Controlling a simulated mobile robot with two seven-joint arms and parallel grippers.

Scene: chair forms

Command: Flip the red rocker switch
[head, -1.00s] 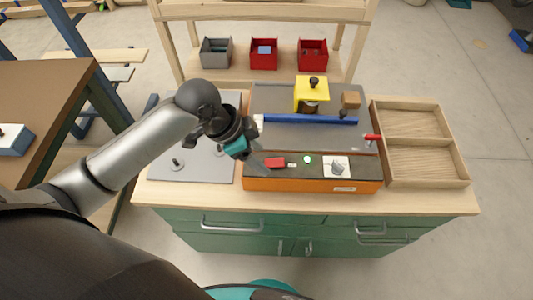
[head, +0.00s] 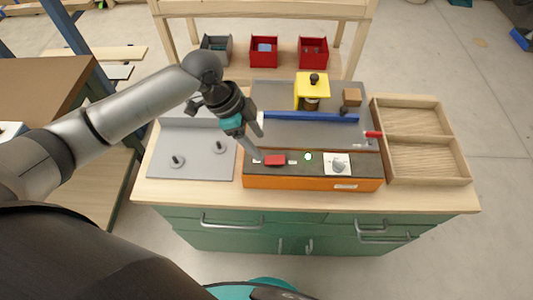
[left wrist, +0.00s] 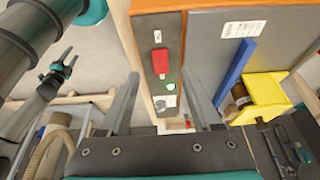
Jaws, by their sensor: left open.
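The red rocker switch (head: 274,160) sits at the left end of the dark top panel of an orange box (head: 300,183). It shows in the left wrist view (left wrist: 160,61) as a red block on the panel. My left gripper (head: 258,143) is open and empty, pointing down above and just left of the switch. In the left wrist view the two fingers (left wrist: 162,80) stand either side of the panel strip, with the switch in line between them. I cannot tell whether a finger touches the switch, nor which way it tilts.
A lit green lamp (head: 308,156) and a knob on a white plate (head: 338,164) share the panel. Behind are a blue bar (head: 310,117) and a yellow block fixture (head: 312,86). A wooden tray (head: 424,165) stands right; a grey plate with pegs (head: 195,170) lies left.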

